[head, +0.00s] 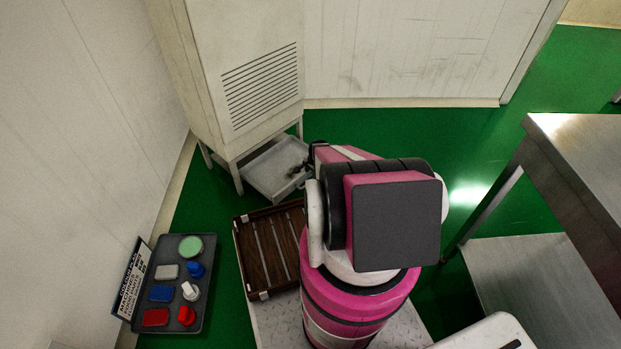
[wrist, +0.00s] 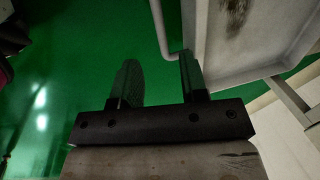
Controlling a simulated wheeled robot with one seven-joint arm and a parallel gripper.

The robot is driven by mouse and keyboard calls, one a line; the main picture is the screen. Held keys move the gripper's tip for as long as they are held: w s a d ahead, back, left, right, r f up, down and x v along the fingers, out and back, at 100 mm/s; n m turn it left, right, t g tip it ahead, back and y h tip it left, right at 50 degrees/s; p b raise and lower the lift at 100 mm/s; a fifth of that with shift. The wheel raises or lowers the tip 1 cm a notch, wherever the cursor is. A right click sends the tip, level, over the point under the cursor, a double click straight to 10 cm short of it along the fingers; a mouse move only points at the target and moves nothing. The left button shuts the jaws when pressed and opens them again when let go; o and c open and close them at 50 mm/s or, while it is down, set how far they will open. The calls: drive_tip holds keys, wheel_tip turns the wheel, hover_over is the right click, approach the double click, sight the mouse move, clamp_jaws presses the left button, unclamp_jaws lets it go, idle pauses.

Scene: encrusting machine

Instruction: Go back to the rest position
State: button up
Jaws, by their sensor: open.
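My gripper shows in the wrist view (wrist: 158,80), with its two dark fingers apart and nothing between them. Green floor shows behind the fingers. The right finger appears close to the edge of a grey metal tray (wrist: 255,75); I cannot tell whether they touch. In the head view my pink, black and white arm reaches toward the machine, and its own links mostly hide the gripper. The grey tray (head: 270,178) sits low under the white machine cabinet (head: 250,70), with a dark smudge on its bottom.
A brown slatted crate (head: 262,258) stands left of my base. A dark board (head: 180,312) with coloured pieces and a sign (head: 133,280) lies farther left. A steel table (head: 590,150) with a lower shelf (head: 530,280) stands at right. Green floor is open behind my arm.

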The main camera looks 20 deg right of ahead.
drive_tip(key=r, duration=0.3)
drive_tip(key=shift+s+d, duration=0.1)
drive_tip(key=shift+s, duration=0.15)
drive_tip(key=s+a+r+n, duration=0.4)
drive_tip(key=a+r, duration=0.1)
drive_tip(key=r, duration=0.5)
drive_tip(key=s+a+r+n+g, duration=0.1)
drive_tip(key=s+a+r+n, duration=0.3)
drive_tip(key=r, duration=0.6)
drive_tip(key=s+a+r+n+g+h, duration=0.1)
drive_tip(key=s+a+r+n, duration=0.3)
drive_tip(key=r, duration=0.7)
drive_tip(key=shift+s+a, duration=0.7)
drive_tip(key=shift+a, duration=0.45)
